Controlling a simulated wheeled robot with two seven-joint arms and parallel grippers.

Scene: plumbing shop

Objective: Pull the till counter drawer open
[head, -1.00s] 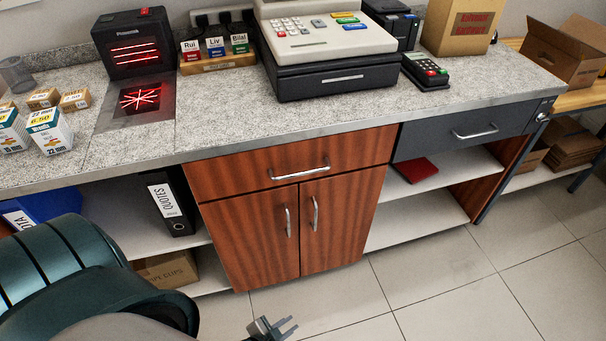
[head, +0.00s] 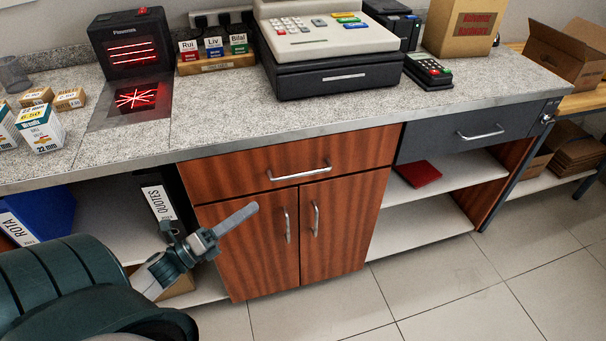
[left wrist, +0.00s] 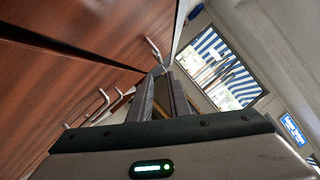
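The wooden drawer (head: 290,161) with a silver bar handle (head: 300,173) sits below the counter top, under the till, and looks closed. Two wooden doors with upright handles are below it. My left gripper (head: 252,208) is in front of the left door, below and left of the drawer handle, touching nothing that I can make out. In the head view its fingers overlap edge-on. In the left wrist view the gripper (left wrist: 162,73) shows two fingers with a gap between them, empty. Bar handles show beyond them against the wood. My right gripper is not in view.
A dark grey drawer (head: 465,135) with its own handle is to the right, closed. The till (head: 335,75) stands on the counter (head: 220,120). Open shelves flank the wooden cabinet, with a black binder (head: 158,200) on the left. The tiled floor (head: 450,290) in front is clear.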

